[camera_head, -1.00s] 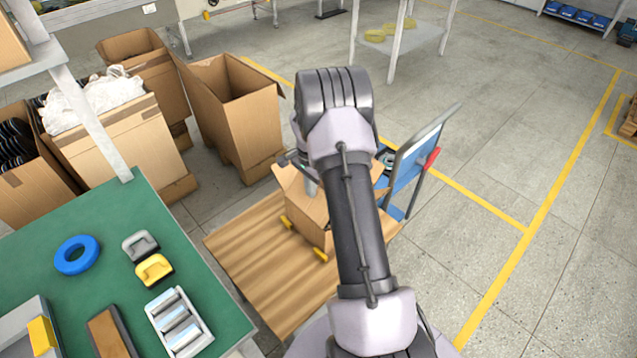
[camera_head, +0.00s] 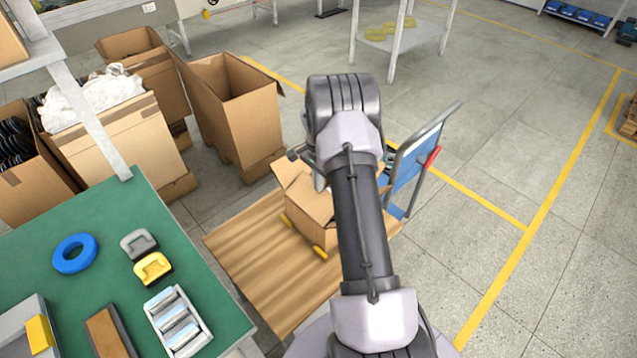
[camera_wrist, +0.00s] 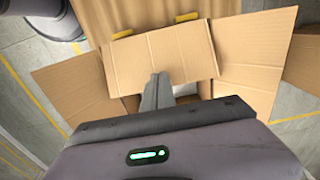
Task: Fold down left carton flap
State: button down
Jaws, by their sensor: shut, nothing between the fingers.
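The open carton (camera_head: 312,238) stands on a wooden platform, partly hidden by my arm. In the wrist view one cardboard flap (camera_wrist: 150,58) lies across much of the opening. Another flap (camera_wrist: 72,85) spreads outward on the left and a third flap (camera_wrist: 252,50) on the right. A dark strip of the opening shows beside my fingers. My gripper (camera_wrist: 158,82) is shut and empty, its tips at the near edge of the middle flap. I cannot tell whether they touch it. In the head view my arm mostly hides the gripper.
The wooden platform (camera_head: 250,255) has two yellow pieces beside the carton. A blue trolley with a grey handle (camera_head: 420,150) stands close on the right. Tall cartons (camera_head: 240,115) stand behind left. A green bench (camera_head: 110,235) is at lower left. Floor on the right is clear.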

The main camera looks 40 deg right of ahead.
jog(key=shift+f+b, duration=1.5)
jog(key=shift+f, duration=0.6)
jog(key=shift+r, duration=0.1)
notch_tip(320, 180, up, 9)
jog(key=p, duration=0.5)
jog(key=shift+p, duration=0.4)
